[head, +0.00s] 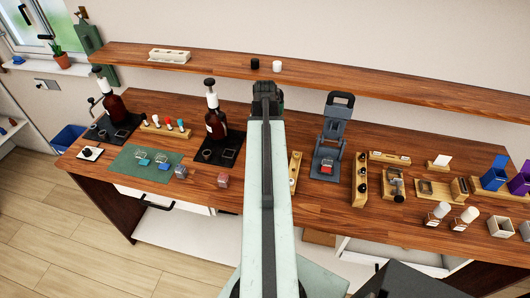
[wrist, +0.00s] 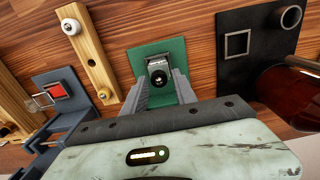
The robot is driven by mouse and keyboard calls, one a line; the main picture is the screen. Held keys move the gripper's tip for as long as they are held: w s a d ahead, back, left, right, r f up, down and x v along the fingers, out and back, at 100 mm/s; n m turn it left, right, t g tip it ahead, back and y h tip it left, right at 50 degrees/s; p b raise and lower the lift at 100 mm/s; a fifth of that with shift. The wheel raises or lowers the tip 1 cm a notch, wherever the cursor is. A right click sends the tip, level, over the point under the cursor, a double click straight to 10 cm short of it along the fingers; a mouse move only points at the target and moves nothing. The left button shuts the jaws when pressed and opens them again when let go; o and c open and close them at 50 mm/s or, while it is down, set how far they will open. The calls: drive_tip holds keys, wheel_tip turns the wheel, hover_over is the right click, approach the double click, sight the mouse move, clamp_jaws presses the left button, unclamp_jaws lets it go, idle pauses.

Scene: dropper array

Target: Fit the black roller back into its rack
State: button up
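My gripper (wrist: 159,82) points down over a green plate (wrist: 176,46) in the wrist view. A small dark piece with a round, lens-like end (wrist: 158,77) sits between the fingertips. It may be the black roller; I cannot tell whether the fingers touch it or whether it rests on the plate. In the head view my arm hides this spot. A wooden rack (wrist: 84,45) with round pieces in it stands to the left in the wrist view. In the head view, another wooden rack (head: 361,181) holds black round pieces. Which rack is the roller's is unclear.
A grey press (head: 329,135) with a red block stands right of my arm. A brown pump bottle (head: 214,124) on a black tray stands left, and it shows in the wrist view (wrist: 288,92). A shelf (head: 350,85) runs behind, bearing a small black cylinder (head: 255,63) and a white one (head: 277,66).

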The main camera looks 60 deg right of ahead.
clamp_jaws()
wheel_tip(320, 180, up, 5)
drive_tip(key=p, duration=0.5)
drive_tip(key=shift+s+r, duration=0.1)
drive_tip(key=shift+r, duration=0.05)
